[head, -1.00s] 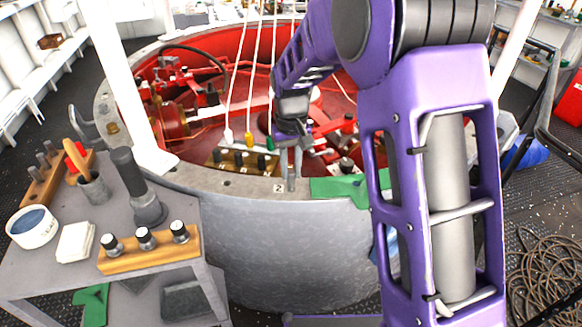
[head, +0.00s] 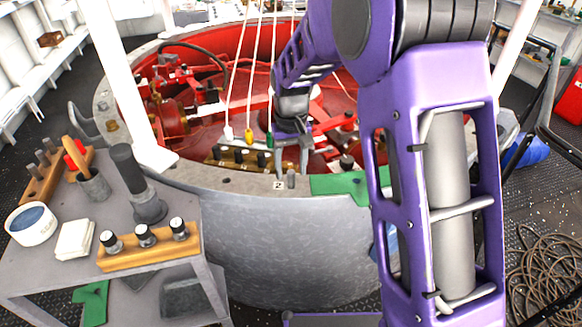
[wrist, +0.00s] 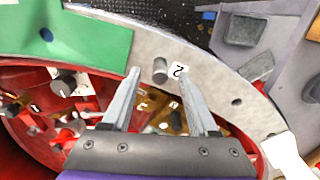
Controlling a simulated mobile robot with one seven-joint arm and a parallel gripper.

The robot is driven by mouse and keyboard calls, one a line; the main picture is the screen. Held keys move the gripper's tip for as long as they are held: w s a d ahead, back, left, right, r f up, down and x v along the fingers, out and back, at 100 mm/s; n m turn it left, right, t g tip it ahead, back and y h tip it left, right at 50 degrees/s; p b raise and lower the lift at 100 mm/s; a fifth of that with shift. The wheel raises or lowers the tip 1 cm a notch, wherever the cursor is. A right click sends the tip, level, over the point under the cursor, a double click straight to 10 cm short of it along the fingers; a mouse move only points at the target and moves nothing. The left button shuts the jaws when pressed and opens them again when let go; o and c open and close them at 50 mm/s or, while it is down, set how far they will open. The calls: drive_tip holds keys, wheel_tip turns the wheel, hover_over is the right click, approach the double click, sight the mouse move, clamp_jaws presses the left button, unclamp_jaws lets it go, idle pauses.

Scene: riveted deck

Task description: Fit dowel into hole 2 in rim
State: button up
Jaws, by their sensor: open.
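The grey dowel (head: 291,181) stands upright in the rim (head: 240,186), beside the white label "2" (head: 279,185). A short length of it shows above the rim; its lower end is hidden. The wrist view also shows the dowel (wrist: 160,66) next to the label (wrist: 177,70). My gripper (head: 291,168) is open and empty, with its fingers apart, just above the dowel. In the wrist view the dowel appears in the gap between the fingertips, touching neither.
A bare hole (wrist: 237,102) lies further along the rim. A green cloth (head: 340,187) drapes over the rim to the right. A wooden block with dark plugs (head: 238,160) sits inside the red well. A grey cart (head: 60,285) with tools stands at left.

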wheel_tip(320, 180, up, 12)
drive_tip(key=p, duration=0.1)
drive_tip(key=shift+f+p, duration=0.15)
drive_tip(key=shift+p, duration=0.25)
